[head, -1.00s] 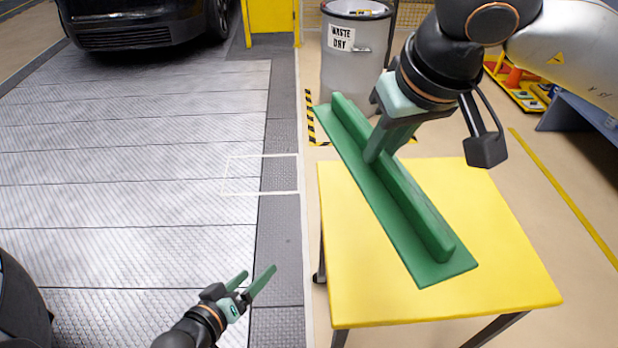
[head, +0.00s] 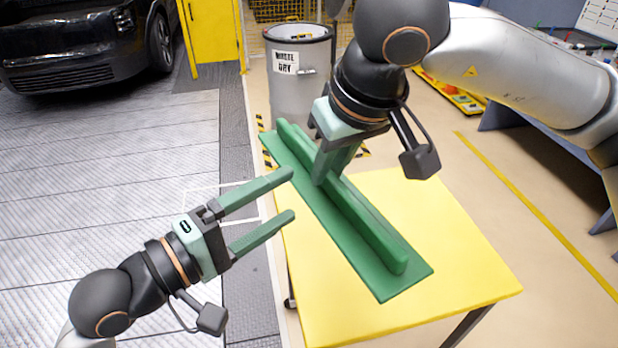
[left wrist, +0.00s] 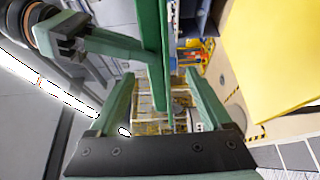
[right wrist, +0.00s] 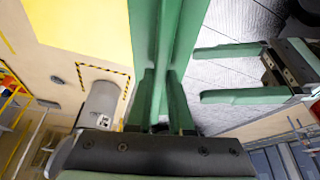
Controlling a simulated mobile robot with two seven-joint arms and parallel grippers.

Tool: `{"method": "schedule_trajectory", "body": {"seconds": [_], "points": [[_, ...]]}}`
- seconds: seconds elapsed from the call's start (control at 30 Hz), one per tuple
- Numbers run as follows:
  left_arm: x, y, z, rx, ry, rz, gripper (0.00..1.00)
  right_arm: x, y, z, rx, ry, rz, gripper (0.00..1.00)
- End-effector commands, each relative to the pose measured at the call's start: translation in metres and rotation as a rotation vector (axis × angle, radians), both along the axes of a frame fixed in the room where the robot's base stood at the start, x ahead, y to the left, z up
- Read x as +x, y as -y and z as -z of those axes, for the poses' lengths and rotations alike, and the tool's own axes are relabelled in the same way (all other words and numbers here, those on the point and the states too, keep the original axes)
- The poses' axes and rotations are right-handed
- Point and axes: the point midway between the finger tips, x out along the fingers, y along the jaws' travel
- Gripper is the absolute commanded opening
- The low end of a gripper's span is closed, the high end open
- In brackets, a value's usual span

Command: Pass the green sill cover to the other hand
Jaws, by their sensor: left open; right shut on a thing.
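The green sill cover (head: 352,222) is a long flat strip with a raised rib along it. It is held tilted in the air above the yellow table. My right gripper (head: 322,180) is shut on its rib, toward the far end. My left gripper (head: 292,193) is open and empty, just left of the cover, its green fingers pointing at it. In the left wrist view the cover (left wrist: 150,50) stands upright ahead of the open fingers. In the right wrist view the cover (right wrist: 165,50) runs up from between the right fingers, and the left gripper (right wrist: 200,75) shows at the right.
The yellow table (head: 460,260) is below the cover, its visible top bare. A grey waste bin (head: 298,85) stands behind it. A yellow cabinet (head: 212,30) and a dark car (head: 80,45) are at the back left. The grey floor plates at left are clear.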

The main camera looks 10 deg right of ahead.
Motion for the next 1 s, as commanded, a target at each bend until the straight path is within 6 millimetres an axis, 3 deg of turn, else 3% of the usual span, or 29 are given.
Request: {"method": "schedule_trajectory", "body": {"seconds": [0.3,0.5,0.93,1.0], "points": [[0.034,0.052,-0.001,-0.001,0.002,0.001,0.82,0.0,0.0,0.0,0.0,0.001,0.0,0.0],[0.047,0.072,-0.001,-0.001,0.002,-0.001,0.82,0.0,0.0,0.0,0.0,0.001,0.0,0.0],[0.051,0.079,0.0,0.002,0.003,-0.001,0.82,0.0,0.0,0.0,0.0,0.001,0.0,0.0],[0.051,0.079,0.0,0.002,0.003,-0.001,0.75,0.0,0.0,0.0,0.0,0.001,0.0,0.0]]}}
